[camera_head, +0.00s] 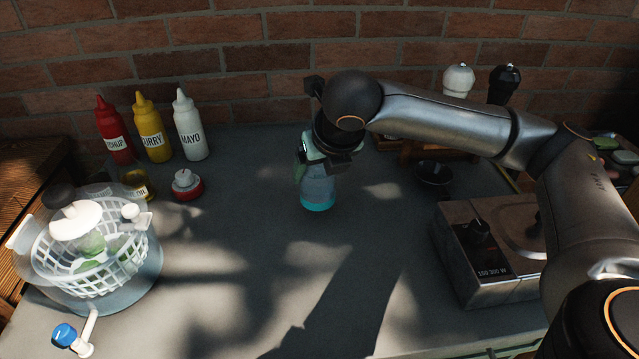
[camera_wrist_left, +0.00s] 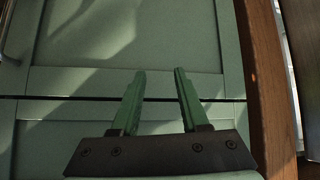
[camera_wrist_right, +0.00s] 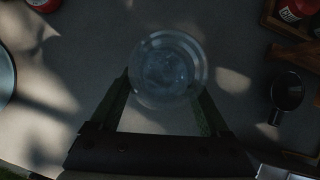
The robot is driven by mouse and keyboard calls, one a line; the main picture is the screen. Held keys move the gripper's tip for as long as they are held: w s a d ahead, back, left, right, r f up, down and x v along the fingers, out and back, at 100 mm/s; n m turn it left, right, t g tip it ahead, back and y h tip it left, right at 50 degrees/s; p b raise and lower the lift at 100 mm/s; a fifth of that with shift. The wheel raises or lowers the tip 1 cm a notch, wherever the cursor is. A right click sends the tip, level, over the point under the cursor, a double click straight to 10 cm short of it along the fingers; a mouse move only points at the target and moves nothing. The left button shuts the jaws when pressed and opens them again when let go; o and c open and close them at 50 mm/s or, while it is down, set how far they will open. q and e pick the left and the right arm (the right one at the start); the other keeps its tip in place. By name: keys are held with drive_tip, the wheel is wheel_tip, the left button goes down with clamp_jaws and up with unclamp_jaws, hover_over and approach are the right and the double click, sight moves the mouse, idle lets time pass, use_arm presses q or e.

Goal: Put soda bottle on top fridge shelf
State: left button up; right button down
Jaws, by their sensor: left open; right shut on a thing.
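The soda bottle (camera_head: 318,188) is clear with a teal base and stands upright on the grey counter, near its middle. My right gripper (camera_head: 325,150) comes down over it from above and is shut on its upper part. In the right wrist view the bottle (camera_wrist_right: 168,68) shows from above as a round clear shape between the fingers of the right gripper (camera_wrist_right: 160,105). My left gripper (camera_wrist_left: 160,100) is open and empty in front of a green cabinet front (camera_wrist_left: 130,40). The left gripper is out of the head view. No open fridge or shelf shows.
Ketchup (camera_head: 115,135), curry (camera_head: 152,130) and mayo (camera_head: 190,128) bottles stand at the back left. A salad spinner (camera_head: 148,262) is at the front left. The counter's front middle is clear.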

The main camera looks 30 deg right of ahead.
sight(320, 184)
drive_tip(key=shift+w+d+f, duration=0.1)
drive_tip(key=shift+f, duration=1.5)
drive_tip(key=shift+f, duration=0.1)
unclamp_jaws()
drive_tip(key=shift+f, duration=0.1)
